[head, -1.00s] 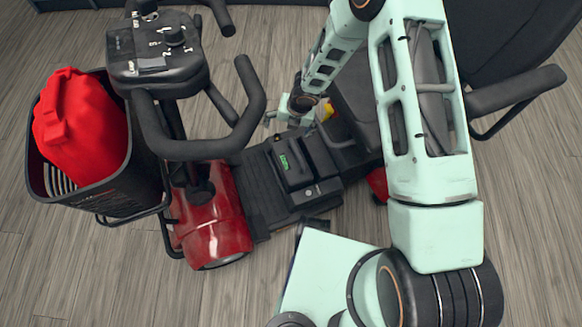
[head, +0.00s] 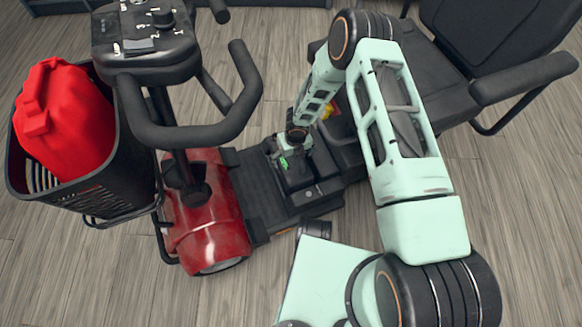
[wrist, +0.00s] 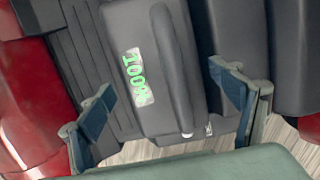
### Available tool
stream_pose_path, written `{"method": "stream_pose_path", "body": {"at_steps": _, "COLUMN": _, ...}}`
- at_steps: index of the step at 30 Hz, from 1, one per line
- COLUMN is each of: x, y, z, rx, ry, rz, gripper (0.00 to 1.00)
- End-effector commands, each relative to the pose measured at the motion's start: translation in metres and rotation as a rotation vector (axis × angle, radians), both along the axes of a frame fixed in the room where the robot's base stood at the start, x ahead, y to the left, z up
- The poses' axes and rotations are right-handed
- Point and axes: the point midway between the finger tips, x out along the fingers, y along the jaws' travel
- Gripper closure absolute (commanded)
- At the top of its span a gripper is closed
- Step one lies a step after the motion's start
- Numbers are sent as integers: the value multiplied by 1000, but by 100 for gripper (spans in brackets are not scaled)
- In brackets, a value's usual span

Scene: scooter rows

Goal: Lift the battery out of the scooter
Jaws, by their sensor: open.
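The battery (wrist: 150,60) is a dark grey box with a raised handle (wrist: 176,70) and a green "100%" label. In the head view the battery (head: 297,177) sits on the red scooter's (head: 208,215) floorboard, partly hidden by my gripper. My gripper (head: 288,158) is over the battery in the head view. In the wrist view my gripper (wrist: 165,100) is open, its blue-padded fingers spread to either side of the battery with the handle between them. I see no contact between the fingers and the handle.
The scooter's handlebar (head: 235,110) and console stand left of my arm. Wooden floor (head: 510,200) is clear at right.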

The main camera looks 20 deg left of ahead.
Motion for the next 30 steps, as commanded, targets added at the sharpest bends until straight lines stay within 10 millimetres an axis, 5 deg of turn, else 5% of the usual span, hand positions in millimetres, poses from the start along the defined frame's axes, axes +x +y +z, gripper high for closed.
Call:
{"method": "stream_pose_path", "body": {"at_steps": 7, "x": 5, "y": 4, "z": -39, "rx": 0, "ry": 1, "rz": -1, "gripper": 15}}
{"method": "stream_pose_path", "body": {"at_steps": 17, "x": 7, "y": 4, "z": -43, "rx": 0, "ry": 0, "rz": 0, "gripper": 16}}
{"method": "stream_pose_path", "body": {"at_steps": 30, "x": 7, "y": 4, "z": -43, "rx": 0, "ry": 0, "rz": 0, "gripper": 65}}
